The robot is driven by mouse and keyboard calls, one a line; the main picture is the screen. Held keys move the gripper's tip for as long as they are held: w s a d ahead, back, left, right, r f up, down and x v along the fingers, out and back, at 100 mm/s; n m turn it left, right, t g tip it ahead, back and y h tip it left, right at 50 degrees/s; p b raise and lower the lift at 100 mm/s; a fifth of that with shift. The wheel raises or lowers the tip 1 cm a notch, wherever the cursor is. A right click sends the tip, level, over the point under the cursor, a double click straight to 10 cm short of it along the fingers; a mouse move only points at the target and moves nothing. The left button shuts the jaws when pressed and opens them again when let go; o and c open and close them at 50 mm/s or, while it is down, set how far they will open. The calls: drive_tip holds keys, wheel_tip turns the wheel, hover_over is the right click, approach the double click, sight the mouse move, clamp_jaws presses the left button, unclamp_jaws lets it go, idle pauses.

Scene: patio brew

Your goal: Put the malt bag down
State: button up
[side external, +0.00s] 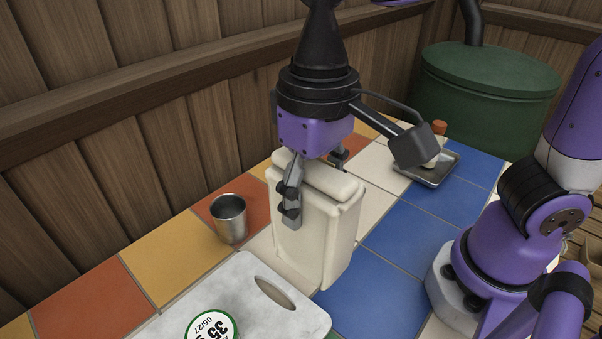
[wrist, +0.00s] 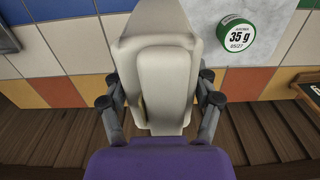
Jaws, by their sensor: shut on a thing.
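The malt bag (side external: 318,230) is a cream-coloured block-shaped bag with a folded top, standing upright in the middle of the tiled table in the side view. My gripper (side external: 290,205) is above it, pointing down, with its fingers on either side of the bag's upper part. It is shut on the bag. In the wrist view the bag (wrist: 165,80) fills the middle, between the two fingers of my gripper (wrist: 160,104). Whether the bag's base touches the tiles is hard to tell. The far finger is mostly hidden by the bag in the side view.
A metal cup (side external: 230,222) stands just left of the bag. A white marble board (side external: 270,325) with a green-rimmed round label reading 35 g (side external: 212,327) lies in front. A small metal tray (side external: 440,172) sits behind right. Blue tiles (side external: 415,240) right of the bag are clear.

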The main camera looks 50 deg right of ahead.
drive_tip(key=w+d+f, duration=0.3)
drive_tip(key=w+f, duration=0.2)
drive_tip(key=f, duration=0.3)
drive_tip(key=shift+w+d, duration=0.2)
drive_tip(key=shift+d, duration=0.05)
drive_tip(key=shift+f, duration=0.1)
drive_tip(key=o, duration=1.4)
drive_tip(key=shift+o, duration=0.2)
